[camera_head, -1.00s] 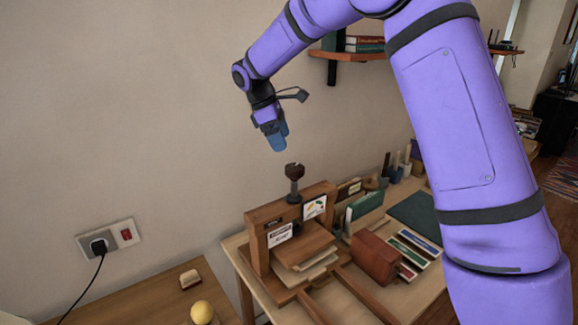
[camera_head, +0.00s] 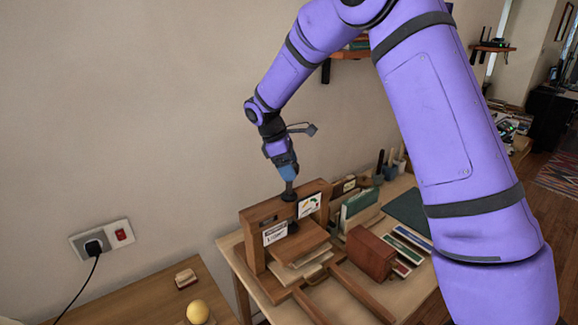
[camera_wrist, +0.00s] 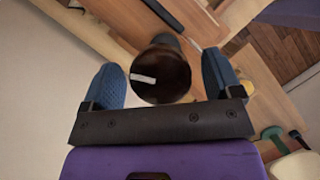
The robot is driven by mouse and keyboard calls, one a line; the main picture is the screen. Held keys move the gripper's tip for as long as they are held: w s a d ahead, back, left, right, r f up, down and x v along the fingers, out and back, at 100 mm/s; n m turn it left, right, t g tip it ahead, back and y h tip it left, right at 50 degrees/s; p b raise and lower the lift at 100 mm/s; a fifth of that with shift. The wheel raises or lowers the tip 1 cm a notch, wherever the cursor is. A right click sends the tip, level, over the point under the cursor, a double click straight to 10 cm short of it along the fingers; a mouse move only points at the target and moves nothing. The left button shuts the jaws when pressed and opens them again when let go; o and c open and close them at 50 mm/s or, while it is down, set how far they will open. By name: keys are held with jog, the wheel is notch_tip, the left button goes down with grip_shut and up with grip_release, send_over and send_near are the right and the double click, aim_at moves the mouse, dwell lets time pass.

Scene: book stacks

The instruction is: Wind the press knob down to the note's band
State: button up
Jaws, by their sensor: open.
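The wooden book press (camera_head: 253,238) stands on the light wooden table, with a label card (camera_head: 276,233) and a note with coloured marks (camera_head: 309,205) on its front beam. I cannot read the note's band at this size. The press knob is hidden by my gripper in the head view, where its dark screw (camera_head: 289,195) shows below. In the wrist view the dark round knob (camera_wrist: 161,74), with a white mark on top, lies between the two blue fingers. My gripper (camera_head: 286,173) is open around the knob, with visible gaps on both sides.
A reddish-brown block (camera_head: 370,254) and several coloured strips lie right of the press. Upright books (camera_head: 358,208) and brush pots stand behind it. A wall socket (camera_head: 100,242) has a plug and cable.

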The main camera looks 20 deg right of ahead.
jog(key=c, duration=0.9)
jog(key=shift+m, duration=0.4)
jog(key=m+g, duration=0.1)
jog(key=m, duration=0.1)
jog(key=m+y, duration=0.1)
jog(key=m, duration=0.2)
jog(key=shift+m+g+y, duration=0.3)
jog(key=shift+g, duration=0.1)
jog(key=shift+o, duration=0.2)
jog(key=m+y, duration=0.1)
jog(key=m, duration=0.4)
jog(key=shift+w+r+g+y, duration=0.1)
jog(key=shift+r+g+y, duration=0.05)
jog(key=shift+g+y, duration=0.25)
jog(key=shift+m, duration=0.3)
jog(key=o, duration=0.9)
jog(key=shift+c, duration=0.2)
